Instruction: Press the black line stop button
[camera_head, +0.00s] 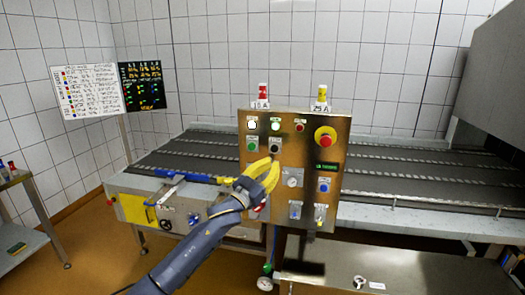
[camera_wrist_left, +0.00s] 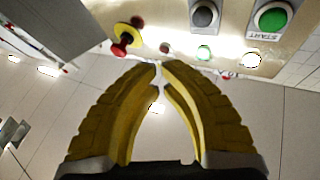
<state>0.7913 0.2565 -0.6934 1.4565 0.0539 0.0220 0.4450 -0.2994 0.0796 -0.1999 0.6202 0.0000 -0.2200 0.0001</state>
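The black button (camera_head: 275,147) sits on the upright metal control panel (camera_head: 315,205), right of the green button (camera_head: 252,146). In the left wrist view the black button (camera_wrist_left: 204,14) shows near the top edge, beside the green button (camera_wrist_left: 270,17) marked START. My left gripper (camera_head: 273,164) has yellow fingers; in the head view their tips appear just below the black button. In the left wrist view the tips of my left gripper (camera_wrist_left: 158,65) meet, with nothing held between them. The tips look apart from the button, but I cannot tell the distance to the panel. My right gripper is not in view.
A red emergency knob on yellow (camera_head: 326,138) sits to the right on the panel. Indicator lamps (camera_head: 275,126) sit above the buttons, and a gauge (camera_head: 292,180) and blue button (camera_head: 323,186) lie lower. A dark conveyor (camera_head: 400,165) runs behind the panel.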

